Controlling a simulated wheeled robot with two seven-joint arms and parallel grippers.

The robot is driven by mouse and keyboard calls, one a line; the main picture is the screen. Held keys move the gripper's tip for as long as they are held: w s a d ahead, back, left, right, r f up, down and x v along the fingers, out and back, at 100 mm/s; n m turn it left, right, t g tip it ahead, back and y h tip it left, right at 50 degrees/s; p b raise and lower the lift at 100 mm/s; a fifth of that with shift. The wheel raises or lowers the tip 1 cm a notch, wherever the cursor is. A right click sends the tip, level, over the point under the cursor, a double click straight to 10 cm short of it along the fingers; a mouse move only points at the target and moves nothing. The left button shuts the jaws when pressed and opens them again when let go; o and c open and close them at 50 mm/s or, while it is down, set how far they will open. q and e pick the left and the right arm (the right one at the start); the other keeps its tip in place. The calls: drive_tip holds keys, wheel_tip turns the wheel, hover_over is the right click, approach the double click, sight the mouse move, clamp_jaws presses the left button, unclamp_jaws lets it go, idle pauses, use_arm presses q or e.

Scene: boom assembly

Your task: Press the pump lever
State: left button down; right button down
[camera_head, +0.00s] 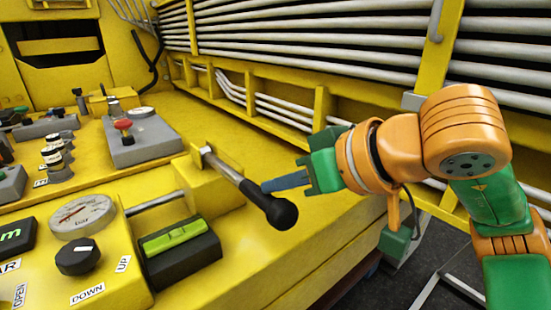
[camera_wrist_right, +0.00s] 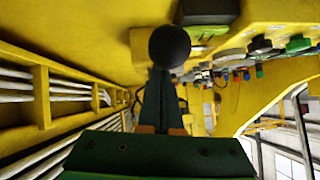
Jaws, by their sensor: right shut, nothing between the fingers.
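The pump lever (camera_head: 250,187) is a metal rod with a black ball knob at its end. It sticks out from a yellow bracket towards the near right of the panel. The knob also shows in the right wrist view (camera_wrist_right: 170,46), just beyond my fingertips. My right gripper (camera_head: 267,186) is shut and empty, its blue fingers beside the lever just behind the knob. It also shows in the right wrist view (camera_wrist_right: 160,78). I cannot tell whether the fingers touch the lever. My left gripper is not in view.
A round gauge (camera_head: 82,215), a black knob (camera_head: 77,257) and a green switch (camera_head: 175,238) sit left of the lever. A grey box with a red knob (camera_head: 123,126) stands farther back. Yellow framing with white pipes (camera_head: 300,42) runs behind my right arm.

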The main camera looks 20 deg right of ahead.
drive_tip(key=v, duration=1)
drive_tip(key=shift+d+r, duration=0.2)
drive_tip(key=shift+r, duration=0.3)
drive_tip(key=shift+w+a, duration=0.1)
idle(0.4)
